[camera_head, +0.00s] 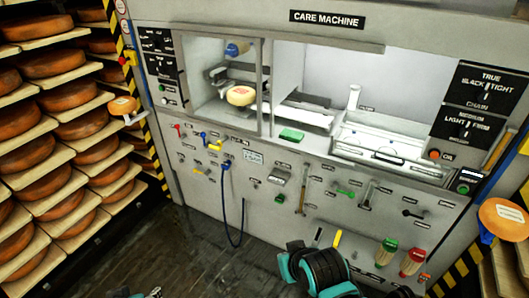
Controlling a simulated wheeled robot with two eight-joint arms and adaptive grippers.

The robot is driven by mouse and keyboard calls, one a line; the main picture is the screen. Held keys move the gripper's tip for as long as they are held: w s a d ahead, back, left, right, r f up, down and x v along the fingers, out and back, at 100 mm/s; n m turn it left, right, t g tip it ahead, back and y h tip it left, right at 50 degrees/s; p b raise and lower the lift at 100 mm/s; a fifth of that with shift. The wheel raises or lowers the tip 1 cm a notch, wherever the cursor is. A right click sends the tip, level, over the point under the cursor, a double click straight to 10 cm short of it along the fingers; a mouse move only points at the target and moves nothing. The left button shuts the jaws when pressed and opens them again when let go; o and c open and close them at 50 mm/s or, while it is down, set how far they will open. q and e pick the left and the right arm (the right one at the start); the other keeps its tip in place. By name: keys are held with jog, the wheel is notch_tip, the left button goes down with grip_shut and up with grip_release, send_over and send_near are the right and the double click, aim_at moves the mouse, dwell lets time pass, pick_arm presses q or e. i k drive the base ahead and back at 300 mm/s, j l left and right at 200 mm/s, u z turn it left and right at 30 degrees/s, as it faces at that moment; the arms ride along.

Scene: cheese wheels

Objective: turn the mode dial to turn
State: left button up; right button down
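The care machine (240,160) is a grey cabinet facing me. On its upper left front are two black dial panels, an upper one (157,40) and a lower one (166,67). Their lettering is too small to read, so I cannot tell which holds the mode dial or where it points. Only a small piece of what seems to be my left gripper (153,294) shows at the bottom edge, far below the panels; its fingers are not clear. A teal and black part of my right arm shows at the bottom centre; no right fingertips are clear.
Two more dial panels, chain (486,88) and brush (463,124), are at the right. A cheese wheel (240,95) sits inside the left bay. Racks of cheese wheels (70,130) stand at the left, close to the panels. A blue hose (226,205) hangs on the front. The floor (130,250) is clear.

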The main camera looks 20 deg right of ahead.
aim_at(154, 44)
jog(key=i+j, duration=0.1)
jog(key=i, duration=0.35)
jog(key=i+j+u, duration=0.1)
jog(key=i, duration=0.4)
